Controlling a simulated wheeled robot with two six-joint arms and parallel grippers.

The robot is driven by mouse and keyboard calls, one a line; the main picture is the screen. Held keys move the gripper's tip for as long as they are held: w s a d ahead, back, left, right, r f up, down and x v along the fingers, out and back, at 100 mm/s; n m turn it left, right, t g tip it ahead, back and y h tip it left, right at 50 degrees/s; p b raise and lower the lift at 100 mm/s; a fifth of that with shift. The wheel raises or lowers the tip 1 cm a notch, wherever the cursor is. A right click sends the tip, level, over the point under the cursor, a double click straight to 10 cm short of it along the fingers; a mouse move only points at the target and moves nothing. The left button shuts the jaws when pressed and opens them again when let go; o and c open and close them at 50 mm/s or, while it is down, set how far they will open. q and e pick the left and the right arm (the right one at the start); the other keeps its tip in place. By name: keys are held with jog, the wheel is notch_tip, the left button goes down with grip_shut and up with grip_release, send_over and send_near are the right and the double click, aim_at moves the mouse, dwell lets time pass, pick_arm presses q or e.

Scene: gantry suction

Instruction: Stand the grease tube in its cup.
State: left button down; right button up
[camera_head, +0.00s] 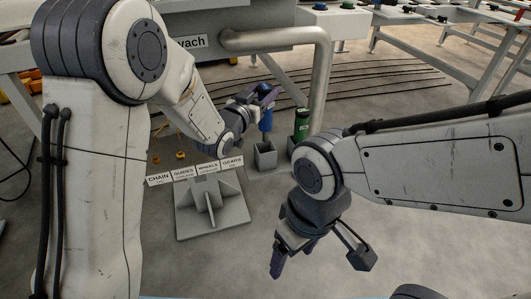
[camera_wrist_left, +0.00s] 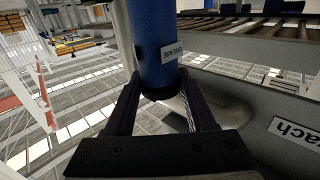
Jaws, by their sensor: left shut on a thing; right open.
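The grease tube is a blue cylinder with a white GREASE label and a dark end. In the head view the grease tube (camera_head: 266,121) hangs roughly upright from my left gripper (camera_head: 265,96). In the left wrist view the tube (camera_wrist_left: 156,30) stands between the two fingers of my left gripper (camera_wrist_left: 160,88), which is shut on it. A grey square cup (camera_head: 265,157) is below the tube, with a small gap seeming to show between them. The inside of the cup is mostly hidden. My right gripper (camera_head: 320,264) is open and empty at the lower middle, well away from the cup.
A green cylinder (camera_head: 301,122) stands in another grey holder just right of the cup, partly behind my right arm. A grey stand (camera_head: 212,212) with labels CHAIN, GUIDES, WHEELS and GEARS is to the left. A thick pipe (camera_head: 321,85) rises behind. Bare floor lies in front.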

aim_at(261, 124)
pick_arm(q)
jog(key=shift+w+f, duration=0.25)
jog(key=shift+w, duration=0.05)
notch_tip(261, 124, down, 6)
jog(key=b, duration=0.3)
jog(key=shift+w+d+r, duration=0.1)
jog(key=shift+w+r, duration=0.05)
jog(key=shift+r, duration=0.05)
jog(key=shift+f+b, duration=0.95)
jog(key=shift+f, duration=1.05)
jog(key=shift+c, duration=1.2)
grip_release()
jog(key=shift+f, duration=0.1)
